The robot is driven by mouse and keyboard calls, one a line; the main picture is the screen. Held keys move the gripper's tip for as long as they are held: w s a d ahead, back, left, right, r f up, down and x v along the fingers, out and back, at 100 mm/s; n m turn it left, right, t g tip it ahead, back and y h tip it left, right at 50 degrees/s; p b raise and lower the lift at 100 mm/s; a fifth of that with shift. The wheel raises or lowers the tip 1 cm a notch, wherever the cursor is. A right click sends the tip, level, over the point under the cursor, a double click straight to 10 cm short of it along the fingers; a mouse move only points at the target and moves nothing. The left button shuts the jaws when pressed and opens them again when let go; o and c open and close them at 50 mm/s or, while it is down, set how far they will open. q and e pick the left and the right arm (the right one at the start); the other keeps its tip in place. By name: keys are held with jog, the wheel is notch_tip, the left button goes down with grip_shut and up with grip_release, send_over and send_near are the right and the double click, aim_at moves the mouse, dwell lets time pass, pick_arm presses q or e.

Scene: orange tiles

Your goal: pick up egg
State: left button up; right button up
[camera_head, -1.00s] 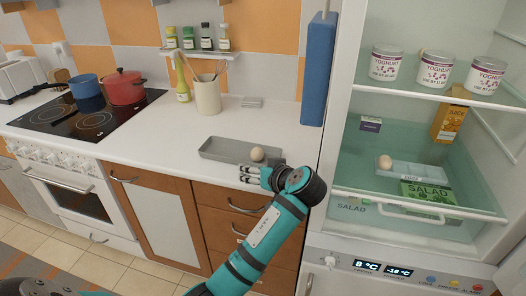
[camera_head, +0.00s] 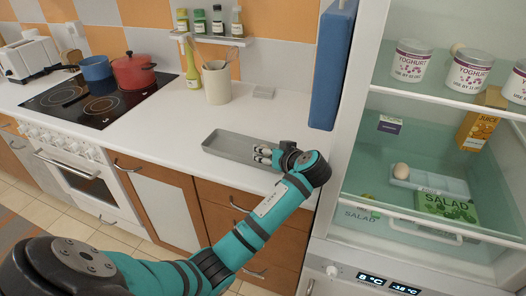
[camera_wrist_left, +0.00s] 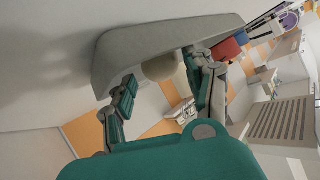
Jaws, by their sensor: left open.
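A grey shallow tray (camera_head: 225,143) lies on the white counter, left of the fridge. My left gripper (camera_head: 263,154) is at the tray's right end, fingers pointing left. In the left wrist view, a beige egg (camera_wrist_left: 159,68) shows between the two open fingers (camera_wrist_left: 162,80), close against the tray's edge (camera_wrist_left: 160,35). I cannot tell whether the fingers touch it. In the head view this egg is hidden by the gripper. Another egg (camera_head: 401,170) sits on a pale holder (camera_head: 430,182) in the fridge. My right gripper is not in view.
A blue panel (camera_head: 332,65) and the open fridge are to the right. The counter left of the tray is clear.

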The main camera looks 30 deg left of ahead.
pick_arm(q)
jog(key=shift+x, duration=1.15)
jog(key=shift+w+a+f, duration=0.1)
jog(key=shift+f, duration=0.05)
jog(key=c, duration=0.9)
jog(key=shift+c, duration=0.2)
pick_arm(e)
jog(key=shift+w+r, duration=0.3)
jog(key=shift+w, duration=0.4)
